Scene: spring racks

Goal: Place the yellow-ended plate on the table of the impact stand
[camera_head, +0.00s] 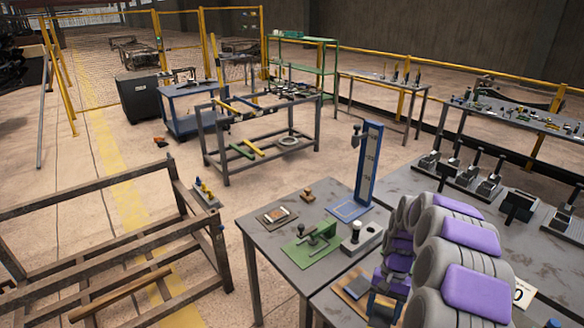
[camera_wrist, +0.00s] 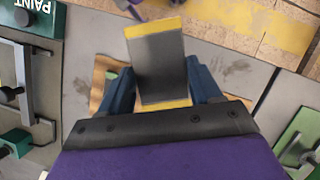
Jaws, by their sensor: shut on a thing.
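The yellow-ended plate (camera_wrist: 160,68) is a dark grey rectangle with a yellow band at each end. My gripper (camera_wrist: 160,88) is shut on it, with a blue finger on each long side in the wrist view. The plate looks flat to the camera; its height above the surface is unclear. The impact stand (camera_head: 369,160) is a tall blue upright at the far right corner of the near bench in the head view. Its low table (camera_head: 348,209) is a blue-edged square at the foot and looks empty. My arm partly hides the bench's near right part.
A green clamp fixture (camera_head: 312,242), a grey block with a knob (camera_head: 360,238) and a small board (camera_head: 276,217) occupy the near bench (camera_head: 285,264). A brown board (camera_wrist: 103,78) lies below my gripper. Another bench with several presses (camera_head: 463,165) stands to the right.

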